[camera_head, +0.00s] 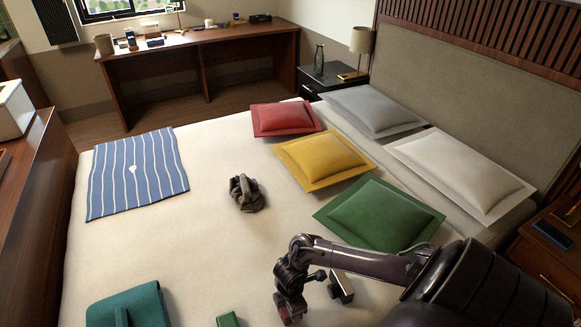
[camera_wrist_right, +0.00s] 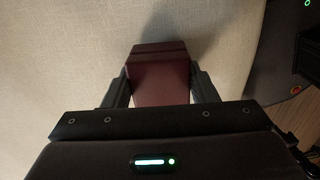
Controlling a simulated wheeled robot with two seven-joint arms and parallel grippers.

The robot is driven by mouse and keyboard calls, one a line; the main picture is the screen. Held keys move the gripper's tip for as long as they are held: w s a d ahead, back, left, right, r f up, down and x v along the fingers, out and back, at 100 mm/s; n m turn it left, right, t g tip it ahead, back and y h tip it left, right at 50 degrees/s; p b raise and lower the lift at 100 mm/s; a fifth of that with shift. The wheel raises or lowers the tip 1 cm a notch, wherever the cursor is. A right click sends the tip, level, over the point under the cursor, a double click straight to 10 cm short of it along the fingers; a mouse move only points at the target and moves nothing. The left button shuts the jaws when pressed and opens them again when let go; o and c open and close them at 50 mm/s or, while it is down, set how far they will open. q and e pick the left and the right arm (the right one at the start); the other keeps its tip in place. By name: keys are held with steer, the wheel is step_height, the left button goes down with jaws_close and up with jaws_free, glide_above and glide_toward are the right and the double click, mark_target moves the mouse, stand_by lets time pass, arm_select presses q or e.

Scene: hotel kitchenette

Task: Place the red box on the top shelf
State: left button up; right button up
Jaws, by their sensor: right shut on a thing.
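The red box (camera_wrist_right: 160,82) is dark red and sits between the two fingers of my right gripper (camera_wrist_right: 160,74) in the right wrist view. The fingers press on its left and right sides, and its near end is hidden by the gripper body. Pale fabric lies behind it; I cannot tell whether the box touches it. In the head view my right arm reaches in from the right over the near part of the bed, with the box small and unclear at its end. My left gripper is not in view. I cannot pick out the top shelf.
The bed (camera_head: 215,270) holds a striped blue cloth (camera_head: 137,172), a dark crumpled item (camera_head: 246,193), a teal folded item (camera_head: 128,308), a small green object (camera_head: 227,320) and several pillows, including a green one (camera_head: 380,214). A wooden desk (camera_head: 200,44) stands beyond.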

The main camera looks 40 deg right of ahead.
steer(key=shift+f, duration=0.2)
steer(key=o, duration=1)
